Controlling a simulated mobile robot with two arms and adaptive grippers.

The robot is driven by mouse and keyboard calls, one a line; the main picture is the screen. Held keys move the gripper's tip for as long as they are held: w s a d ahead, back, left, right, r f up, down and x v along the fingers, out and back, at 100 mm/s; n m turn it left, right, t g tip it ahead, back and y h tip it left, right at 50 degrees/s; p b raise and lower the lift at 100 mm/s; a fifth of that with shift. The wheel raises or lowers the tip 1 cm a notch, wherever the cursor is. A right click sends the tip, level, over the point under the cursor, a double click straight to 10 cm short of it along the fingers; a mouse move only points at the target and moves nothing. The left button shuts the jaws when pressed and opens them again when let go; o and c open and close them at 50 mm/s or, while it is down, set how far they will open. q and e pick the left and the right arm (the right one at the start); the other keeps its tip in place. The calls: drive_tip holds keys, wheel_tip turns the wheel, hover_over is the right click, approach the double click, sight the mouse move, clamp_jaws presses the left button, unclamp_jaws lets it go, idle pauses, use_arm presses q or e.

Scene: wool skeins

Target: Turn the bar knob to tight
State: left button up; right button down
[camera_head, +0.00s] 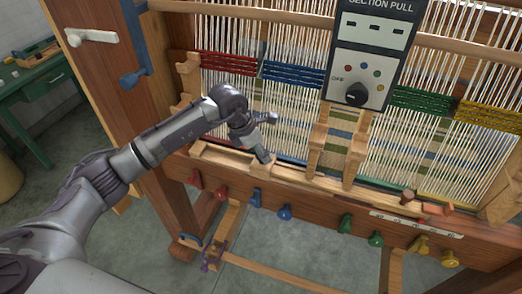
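A black knob (357,93) sits low on the dark "SECTION PULL" panel (343,62), with "OFF" and coloured dots around it. I cannot read its setting. A white label strip (415,223) lies on the front beam at right, its words too small to read, with an orange-red handle (438,208) above it. I cannot tell which of these is the bar knob. My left gripper (269,138) is open and appears empty, its fingers spread over the wooden ledge, left of and lower than the panel. My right gripper is not in view.
The wooden loom (330,215) fills the right side, with taut white threads and coloured skein bands. Several coloured pegs (284,212) stick out of the front beam. A wooden stepped bracket (335,150) stands below the panel. A green bench (35,85) is at far left.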

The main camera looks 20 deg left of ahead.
use_arm(q)
drive_tip(key=c, duration=0.4)
drive_tip(key=shift+w+f+m+b, duration=0.1)
drive_tip(key=shift+f+m+b, duration=0.1)
drive_tip(key=shift+m+b, duration=0.6)
drive_tip(key=m+g+h+b, duration=0.1)
drive_tip(key=m+g+b, duration=0.1)
drive_tip(key=m+b, duration=0.2)
drive_tip(key=shift+w+m+b, duration=0.1)
drive_tip(key=shift+m+b, duration=0.3)
drive_tip(key=shift+b, duration=0.7)
drive_tip(key=shift+m+g+b, duration=0.4)
drive_tip(key=shift+m+b, duration=0.4)
drive_tip(key=shift+m, duration=0.1)
drive_tip(key=m+g+b, duration=0.1)
drive_tip(key=m, duration=0.1)
drive_tip(key=m+b, duration=0.1)
drive_tip(key=m, duration=0.1)
drive_tip(key=shift+w+r+g+b, duration=0.1)
drive_tip(key=shift+r+g+b, duration=0.05)
drive_tip(key=shift+g+b, duration=0.25)
drive_tip(key=m+b, duration=0.1)
drive_tip(key=m, duration=0.2)
drive_tip(key=shift+g, duration=0.4)
drive_tip(key=shift+r+m+g+y, duration=0.1)
drive_tip(key=shift+m+g+y, duration=0.4)
drive_tip(key=shift+m, duration=0.9)
